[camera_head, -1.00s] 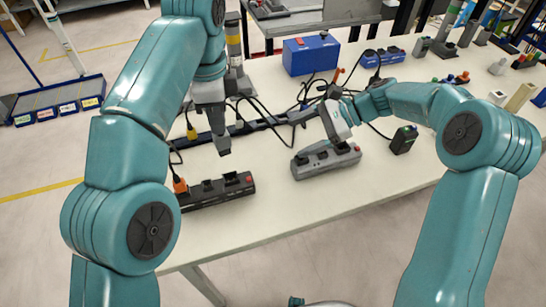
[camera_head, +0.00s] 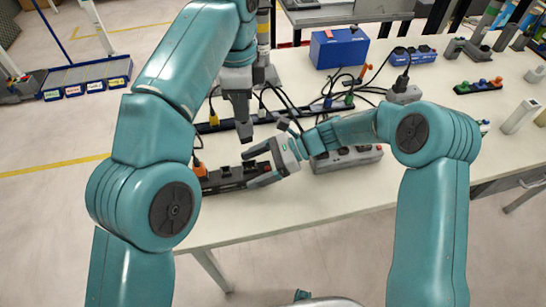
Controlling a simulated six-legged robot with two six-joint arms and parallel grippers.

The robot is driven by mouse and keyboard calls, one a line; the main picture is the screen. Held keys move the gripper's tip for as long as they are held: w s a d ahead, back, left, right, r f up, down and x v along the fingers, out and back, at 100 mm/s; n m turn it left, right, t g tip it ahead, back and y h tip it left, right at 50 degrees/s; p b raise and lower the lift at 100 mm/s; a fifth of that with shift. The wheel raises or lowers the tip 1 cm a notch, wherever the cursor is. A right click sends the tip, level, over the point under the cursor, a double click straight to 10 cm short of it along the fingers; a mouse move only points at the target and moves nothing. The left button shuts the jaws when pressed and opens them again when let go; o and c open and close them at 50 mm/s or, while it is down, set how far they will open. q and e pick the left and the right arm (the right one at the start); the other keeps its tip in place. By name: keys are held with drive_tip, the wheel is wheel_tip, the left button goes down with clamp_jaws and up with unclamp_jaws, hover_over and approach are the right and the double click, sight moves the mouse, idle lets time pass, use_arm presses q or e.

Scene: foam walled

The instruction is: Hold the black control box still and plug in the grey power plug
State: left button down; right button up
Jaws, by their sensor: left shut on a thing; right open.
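The black control box (camera_head: 222,182) lies on the table at centre left, with dark sockets on top, an orange plug (camera_head: 199,169) at its left end and a red switch near its right end. My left gripper (camera_head: 245,137) points down, shut, just above and behind the box. The small dark grey thing at its tips seems to be the grey power plug, hardly told apart from the fingers. My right gripper (camera_head: 264,165) is open at the box's right end, its fingers behind and in front of it. I cannot tell whether they touch it.
A grey power strip (camera_head: 350,159) lies right of the box, partly behind my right arm. A long dark strip (camera_head: 270,117) with cables runs behind. A blue box (camera_head: 338,47) and blue strip (camera_head: 424,55) stand farther back. The table front is clear.

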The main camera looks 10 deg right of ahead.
sight(245, 134)
drive_tip(key=shift+x, duration=0.85)
drive_tip(key=c, duration=1.2)
use_arm(q)
drive_tip(key=shift+m, duration=0.9)
drive_tip(key=shift+f, duration=4.15)
